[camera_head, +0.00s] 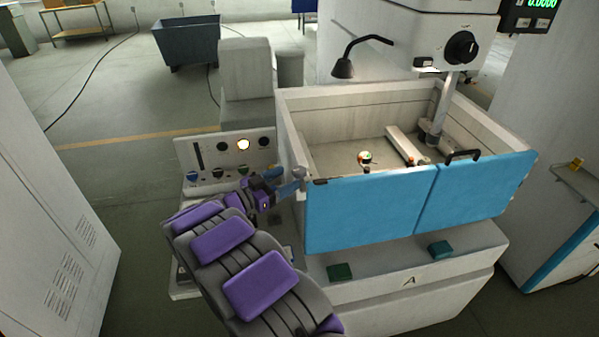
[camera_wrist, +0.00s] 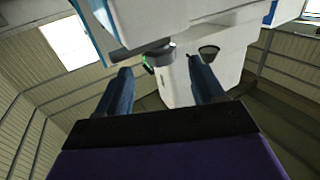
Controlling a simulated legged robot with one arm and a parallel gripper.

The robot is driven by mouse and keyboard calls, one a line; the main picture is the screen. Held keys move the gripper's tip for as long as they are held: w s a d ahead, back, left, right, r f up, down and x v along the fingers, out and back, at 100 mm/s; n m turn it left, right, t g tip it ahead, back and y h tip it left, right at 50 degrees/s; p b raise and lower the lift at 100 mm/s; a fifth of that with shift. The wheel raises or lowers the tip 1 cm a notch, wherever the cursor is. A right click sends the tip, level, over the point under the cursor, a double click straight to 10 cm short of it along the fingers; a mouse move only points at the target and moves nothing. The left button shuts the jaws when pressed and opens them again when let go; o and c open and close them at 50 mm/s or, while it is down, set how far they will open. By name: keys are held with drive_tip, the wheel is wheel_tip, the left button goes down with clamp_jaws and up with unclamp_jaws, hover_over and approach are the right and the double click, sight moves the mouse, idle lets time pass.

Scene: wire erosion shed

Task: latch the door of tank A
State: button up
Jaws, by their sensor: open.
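Tank A (camera_head: 345,97) is a pale open-topped tank with an "A" on its base. Its blue door (camera_head: 365,212) spans the front and looks closed, with a black handle (camera_head: 462,155) on the right part. My gripper (camera_head: 293,183) is at the tank's front left corner, beside the door's left edge. A grey round fitting (camera_wrist: 152,50), possibly the latch, shows just beyond the fingertips. I cannot tell whether the fingers touch it.
A control panel (camera_head: 225,160) with knobs and a lit lamp stands left of the tank. Green blocks (camera_head: 340,272) sit on the ledge below the door. Pale cabinets stand at both sides.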

sight(299, 169)
drive_tip(key=x, duration=0.5)
drive_tip(key=shift+w+a, duration=0.1)
drive_tip(key=shift+a, duration=0.1)
drive_tip(key=shift+w+d, duration=0.3)
drive_tip(key=shift+d, duration=0.25)
drive_tip(key=shift+a, duration=0.1)
drive_tip(key=c, duration=0.9)
drive_tip(key=shift+c, duration=0.2)
